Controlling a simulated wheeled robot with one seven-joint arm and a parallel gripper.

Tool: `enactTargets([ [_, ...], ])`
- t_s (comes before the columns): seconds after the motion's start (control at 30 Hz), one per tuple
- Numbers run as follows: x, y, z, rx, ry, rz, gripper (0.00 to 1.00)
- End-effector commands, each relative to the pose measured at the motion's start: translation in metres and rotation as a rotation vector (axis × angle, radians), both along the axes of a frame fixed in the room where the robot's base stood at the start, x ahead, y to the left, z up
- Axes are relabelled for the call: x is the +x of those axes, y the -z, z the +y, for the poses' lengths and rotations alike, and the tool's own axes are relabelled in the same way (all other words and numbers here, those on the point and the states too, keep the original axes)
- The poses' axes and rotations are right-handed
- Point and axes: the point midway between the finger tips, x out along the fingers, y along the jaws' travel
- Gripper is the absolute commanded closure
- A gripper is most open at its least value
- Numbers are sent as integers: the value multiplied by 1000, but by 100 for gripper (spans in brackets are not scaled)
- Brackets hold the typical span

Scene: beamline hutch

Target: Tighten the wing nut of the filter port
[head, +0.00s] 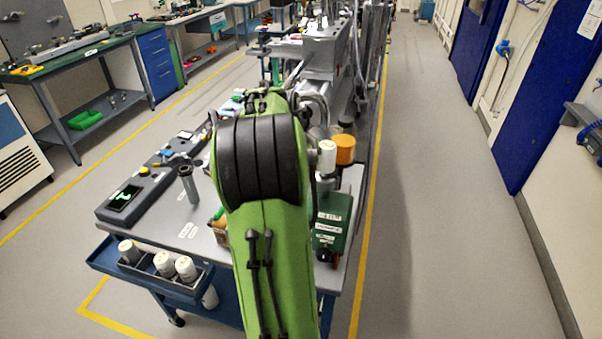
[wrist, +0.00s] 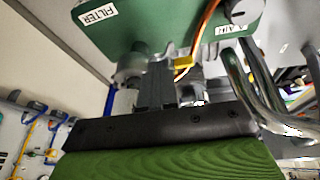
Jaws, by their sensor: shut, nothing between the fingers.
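In the wrist view, a green housing (wrist: 160,22) fills the top and carries a FILTER label (wrist: 98,16). Below it, by the label, is a round grey fitting (wrist: 129,72), blurred, with a pale cylinder (wrist: 123,102) under it. I cannot make out the wing nut's wings clearly. My gripper (wrist: 158,72) is shut and empty, its dark fingers pointing up just right of the fitting, close under the housing. I cannot tell whether they touch it. In the head view my arm hides the gripper and the filter port.
Bent metal pipes (wrist: 258,82) and an orange cable (wrist: 205,25) with a yellow tag (wrist: 184,63) are close to the right of the fingers. In the head view, a blue tray (head: 190,283) holds white canisters, and a green box (head: 333,220) stands right of my arm. The right aisle is clear.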

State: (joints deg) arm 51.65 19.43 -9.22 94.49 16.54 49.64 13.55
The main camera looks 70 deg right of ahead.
Motion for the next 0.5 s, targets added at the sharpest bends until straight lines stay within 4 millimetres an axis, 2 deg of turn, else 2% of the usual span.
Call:
enactTargets([
  [0.5,-5,0,-1,0,1,1,100],
])
